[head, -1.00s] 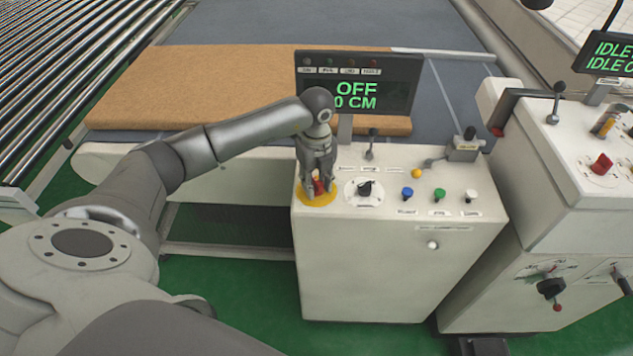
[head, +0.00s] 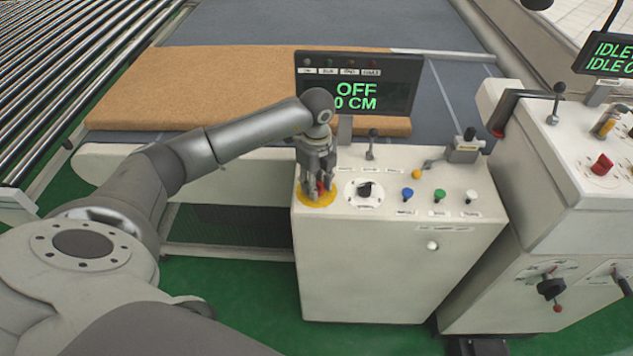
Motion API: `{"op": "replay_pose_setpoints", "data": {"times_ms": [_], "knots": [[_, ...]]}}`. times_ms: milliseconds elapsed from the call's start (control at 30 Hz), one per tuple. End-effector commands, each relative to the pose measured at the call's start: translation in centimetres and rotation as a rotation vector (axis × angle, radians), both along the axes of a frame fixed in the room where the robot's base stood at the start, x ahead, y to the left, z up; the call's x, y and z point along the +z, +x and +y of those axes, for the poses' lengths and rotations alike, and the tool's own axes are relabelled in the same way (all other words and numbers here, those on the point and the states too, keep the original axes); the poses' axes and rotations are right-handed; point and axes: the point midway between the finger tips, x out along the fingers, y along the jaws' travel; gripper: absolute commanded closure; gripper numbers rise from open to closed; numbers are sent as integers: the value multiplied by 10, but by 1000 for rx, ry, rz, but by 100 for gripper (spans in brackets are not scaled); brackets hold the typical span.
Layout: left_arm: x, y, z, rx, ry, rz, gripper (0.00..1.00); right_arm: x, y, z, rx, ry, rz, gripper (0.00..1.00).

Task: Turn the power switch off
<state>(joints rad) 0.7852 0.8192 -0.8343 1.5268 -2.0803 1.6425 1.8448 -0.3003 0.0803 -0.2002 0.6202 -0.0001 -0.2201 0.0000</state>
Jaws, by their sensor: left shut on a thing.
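My left gripper (head: 318,186) points down over the yellow disc (head: 306,197) at the left end of the white control panel (head: 392,262). It is shut on a small red knob (head: 320,186), which its fingers mostly hide. The power switch carries no label I can read; the red knob on the yellow disc is what the fingers hold. Beside it is a black rotary knob (head: 365,189) on a white dial. The screen (head: 358,84) behind the panel reads "OFF" and "0 CM" in green. My right gripper is not in view.
Blue (head: 407,193), green (head: 438,195) and white (head: 471,196) buttons and small levers stand right of the dial. A second console (head: 570,165) is at the right. A brown mattress (head: 215,75) lies behind on a grey bed, beside rollers (head: 60,70).

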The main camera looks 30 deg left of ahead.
Motion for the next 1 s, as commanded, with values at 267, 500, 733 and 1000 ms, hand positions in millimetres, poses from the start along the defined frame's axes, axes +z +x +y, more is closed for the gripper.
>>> {"op": "replay_pose_setpoints", "data": {"times_ms": [267, 500, 733, 1000], "knots": [[1, 1, 0, 2, 0, -3, 45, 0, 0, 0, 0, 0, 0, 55], [1, 0, 0, 0, 0, -2, 45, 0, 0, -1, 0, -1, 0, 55], [20, 2, 0, 1, 0, -5, 45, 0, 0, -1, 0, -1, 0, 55], [78, 2, 1, 0, 0, -7, 45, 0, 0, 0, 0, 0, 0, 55]]}}
